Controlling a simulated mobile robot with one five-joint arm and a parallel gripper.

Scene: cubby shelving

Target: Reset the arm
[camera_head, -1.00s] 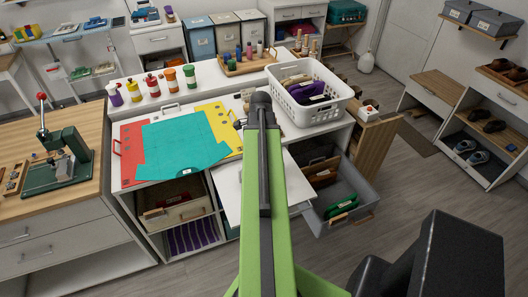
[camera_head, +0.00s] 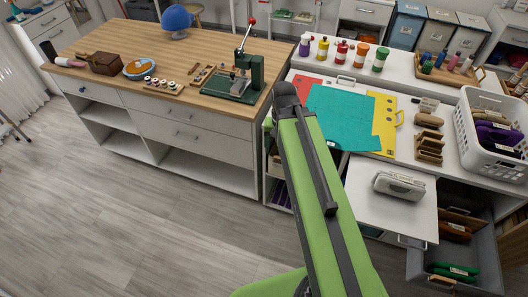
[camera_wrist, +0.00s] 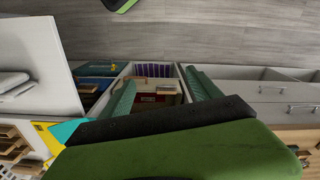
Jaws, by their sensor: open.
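My green arm (camera_head: 325,205) reaches up from the bottom of the head view, with its dark end in front of the left edge of the white worktop. My gripper is hidden behind the arm in the head view. In the wrist view my gripper (camera_wrist: 160,77) shows as two green fingers spread apart, with nothing visible between them. Beyond the fingers is an open cubby unit (camera_wrist: 126,67) with a reddish item and purple stripes inside. I cannot tell whether the fingers touch the unit.
A wood-topped bench (camera_head: 170,62) with a green press (camera_head: 243,78) stands left. An open grey drawer (camera_head: 455,245) juts out at right, below a white basket (camera_head: 485,140). The floor (camera_head: 130,220) at left is clear.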

